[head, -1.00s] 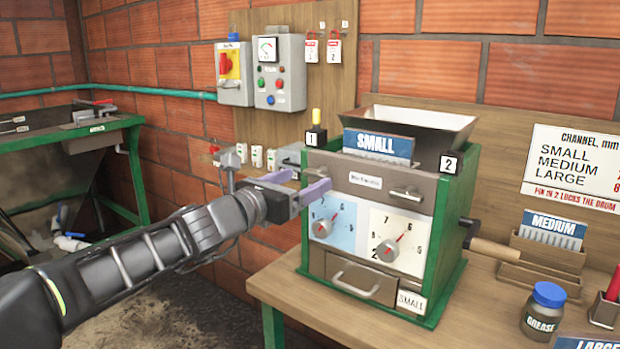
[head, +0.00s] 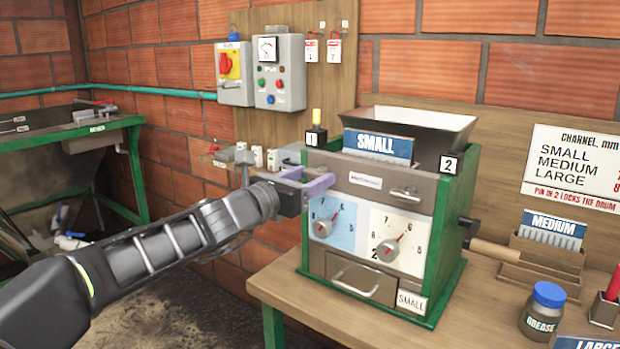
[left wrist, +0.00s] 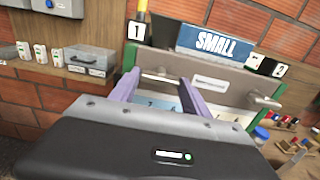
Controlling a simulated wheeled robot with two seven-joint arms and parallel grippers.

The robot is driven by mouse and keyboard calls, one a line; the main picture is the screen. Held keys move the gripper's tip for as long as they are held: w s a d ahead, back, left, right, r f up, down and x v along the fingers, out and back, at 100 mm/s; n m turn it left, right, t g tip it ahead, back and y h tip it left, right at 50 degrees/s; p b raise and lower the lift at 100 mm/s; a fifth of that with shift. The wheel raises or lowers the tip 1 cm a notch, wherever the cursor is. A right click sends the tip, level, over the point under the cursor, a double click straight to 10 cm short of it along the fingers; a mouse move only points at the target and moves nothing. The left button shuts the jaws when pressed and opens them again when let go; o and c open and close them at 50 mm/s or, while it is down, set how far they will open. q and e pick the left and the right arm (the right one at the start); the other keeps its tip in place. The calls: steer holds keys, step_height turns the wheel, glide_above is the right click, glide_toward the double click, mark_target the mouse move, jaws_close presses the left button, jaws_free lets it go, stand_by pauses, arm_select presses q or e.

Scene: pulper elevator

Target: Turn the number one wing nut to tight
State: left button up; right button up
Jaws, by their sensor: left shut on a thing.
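The green-sided pulper (head: 452,228) stands on the bench, with tags "1" at its upper left and "2" at its upper right. My left gripper (head: 318,183), with purple fingers, is at the upper left of the front plate, below tag "1". In the left wrist view its fingers (left wrist: 158,80) are shut on the number one wing nut (left wrist: 160,75), a metal bar lying roughly level. The gripper hides this nut in the head view. The number two wing nut (head: 405,193) sits roughly level on the right, apart from the gripper. My right gripper is not in view.
Below the plate are a blue dial (head: 332,222) and a white dial (head: 400,240), with a drawer (head: 353,280) underneath. A yellow-topped pin (head: 316,118) stands near tag "1". A grease jar (head: 543,310) stands at right on the bench.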

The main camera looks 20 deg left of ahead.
arm_select(q)
steer(key=c, duration=0.5)
steer(key=shift+c, duration=0.2)
steer(key=m+b, duration=0.2)
steer(key=m, duration=0.1)
steer(key=shift+f+b, duration=0.15)
steer(key=shift+b, duration=0.25)
steer(key=m+b, duration=0.2)
steer(key=m, duration=0.1)
steer(key=shift+m, duration=0.4)
steer(key=m+b, duration=0.3)
steer(key=m, duration=0.3)
steer(key=shift+m, duration=0.3)
steer(key=m+b, duration=0.2)
steer(key=m, duration=0.2)
steer(key=shift+m, duration=0.3)
